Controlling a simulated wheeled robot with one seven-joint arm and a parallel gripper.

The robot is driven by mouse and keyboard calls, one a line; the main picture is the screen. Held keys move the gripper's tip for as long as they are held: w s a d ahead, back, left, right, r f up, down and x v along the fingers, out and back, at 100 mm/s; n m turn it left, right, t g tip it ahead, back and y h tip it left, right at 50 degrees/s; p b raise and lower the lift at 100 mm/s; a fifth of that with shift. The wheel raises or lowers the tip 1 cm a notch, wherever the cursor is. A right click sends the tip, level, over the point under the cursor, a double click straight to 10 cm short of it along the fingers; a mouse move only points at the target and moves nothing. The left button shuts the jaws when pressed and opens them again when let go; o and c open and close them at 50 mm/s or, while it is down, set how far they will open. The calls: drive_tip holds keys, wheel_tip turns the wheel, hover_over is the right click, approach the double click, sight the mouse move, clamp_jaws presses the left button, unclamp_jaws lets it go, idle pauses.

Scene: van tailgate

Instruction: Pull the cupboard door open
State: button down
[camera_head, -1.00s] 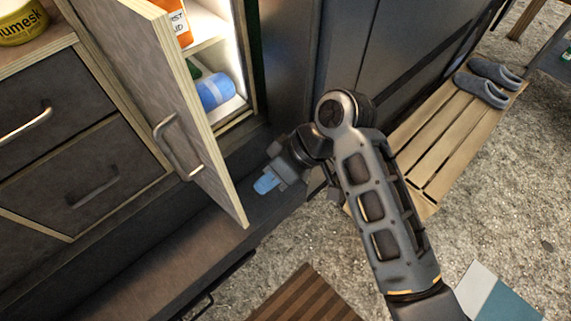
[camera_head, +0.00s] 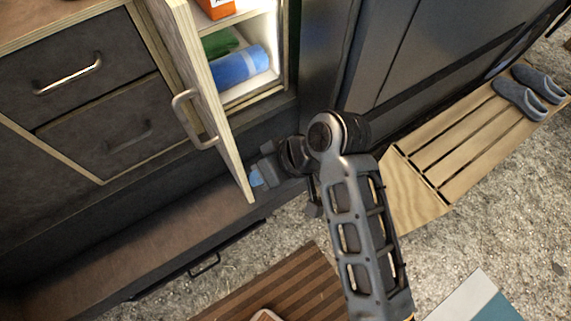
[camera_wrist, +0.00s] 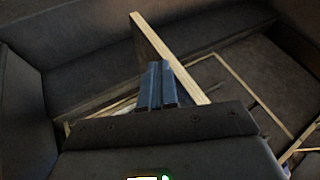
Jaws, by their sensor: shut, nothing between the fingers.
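The cupboard door (camera_head: 185,65) stands open in the head view, swung out from its left side, with its pale edge facing right. Its metal handle (camera_head: 190,118) is on the outer face, and my gripper is not on it. My gripper (camera_head: 256,178) is shut and empty at the door's lower free corner, on the opening side. Its bluish fingertips are close to the door edge; I cannot tell whether they touch. In the wrist view the shut fingers (camera_wrist: 158,86) lie in front of the door's pale edge (camera_wrist: 168,52). The lit cupboard interior (camera_head: 262,88) shows behind the door.
Inside the cupboard are a blue roll (camera_head: 240,65), a green item (camera_head: 218,43) and an orange box (camera_head: 214,8). Drawers (camera_head: 75,75) are at left. A ledge (camera_head: 130,235) runs below. A slatted wooden bench (camera_head: 440,160) with slippers (camera_head: 528,90) stands at right.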

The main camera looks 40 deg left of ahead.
drive_tip(key=s+a+m+t+p, duration=0.1)
drive_tip(key=s+a+m+p, duration=0.1)
drive_tip(key=s, duration=0.7)
drive_tip(key=a+p, duration=0.1)
drive_tip(key=p, duration=0.1)
drive_tip(key=shift+a+m+t+y+p, duration=0.3)
drive_tip(key=shift+a+m+p, duration=0.1)
drive_tip(key=shift+s, duration=0.15)
